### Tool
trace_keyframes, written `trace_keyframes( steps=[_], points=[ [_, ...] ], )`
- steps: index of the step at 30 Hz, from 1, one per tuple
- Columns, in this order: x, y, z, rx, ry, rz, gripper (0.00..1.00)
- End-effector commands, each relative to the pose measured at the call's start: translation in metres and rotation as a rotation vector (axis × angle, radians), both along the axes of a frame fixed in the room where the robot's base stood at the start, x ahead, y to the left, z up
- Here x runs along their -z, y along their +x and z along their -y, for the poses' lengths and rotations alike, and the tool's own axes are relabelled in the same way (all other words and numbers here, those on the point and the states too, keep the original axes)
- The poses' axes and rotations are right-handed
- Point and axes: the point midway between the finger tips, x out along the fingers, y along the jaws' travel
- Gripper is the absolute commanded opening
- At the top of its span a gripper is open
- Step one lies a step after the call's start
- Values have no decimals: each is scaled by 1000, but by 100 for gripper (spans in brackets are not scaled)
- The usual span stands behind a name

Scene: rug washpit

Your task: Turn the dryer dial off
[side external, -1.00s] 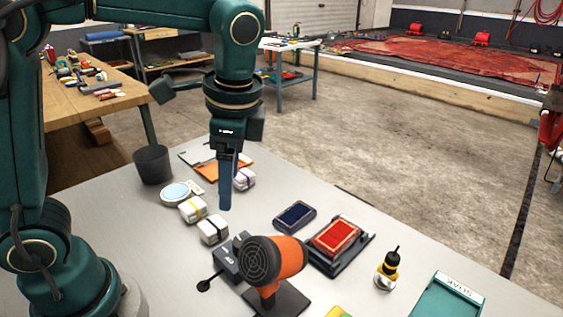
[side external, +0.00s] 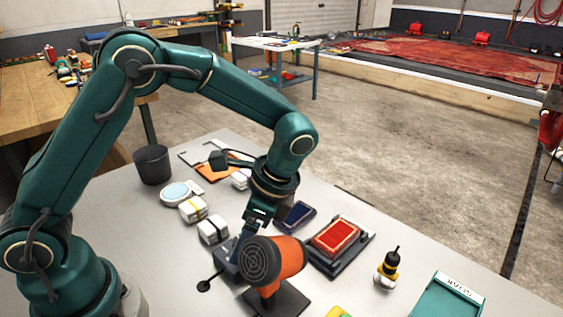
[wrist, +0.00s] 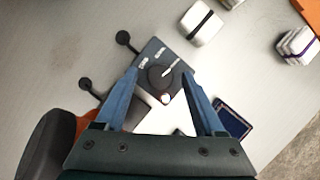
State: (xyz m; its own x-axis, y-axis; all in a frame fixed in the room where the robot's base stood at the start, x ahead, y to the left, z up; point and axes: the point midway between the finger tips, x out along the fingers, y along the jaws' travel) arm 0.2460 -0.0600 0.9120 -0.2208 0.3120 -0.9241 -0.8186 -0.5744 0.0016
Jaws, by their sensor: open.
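The dryer (side external: 282,257), orange with a black grille, stands on a dark base on the grey table. Beside it is a dark control box (side external: 222,262), partly hidden by the dryer and my gripper. In the wrist view, the box carries a round black dial (wrist: 158,77) with a pale pointer line toward the upper right. Small white labels sit by it, too small to read. My gripper (wrist: 160,75) is open, its blue fingers on either side of the dial, apart from it as far as I can tell. In the side view my gripper (side external: 243,234) is low over the box.
A black-knobbed lever (side external: 203,286) sticks out from the box. White strapped blocks (side external: 213,230), a blue pad (side external: 297,216) and a red pad (side external: 336,236) in a dark tray lie close by. A black cup (side external: 152,165) stands farther back. The table's left front is clear.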

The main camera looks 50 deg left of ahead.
Motion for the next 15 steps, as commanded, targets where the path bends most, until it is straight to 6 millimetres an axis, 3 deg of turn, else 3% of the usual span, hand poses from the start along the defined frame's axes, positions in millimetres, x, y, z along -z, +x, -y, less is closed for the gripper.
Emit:
trace_keyframes(
  steps=[8, 9, 14, 15],
  points=[
    [3, -1, -1, -1, 0, 2, 71],
    [3, -1, -1, -1, 0, 2, 67],
    [3, -1, -1, 0, 0, 1, 6],
    [3, -1, -1, 0, -1, 1, 0]
  ],
)
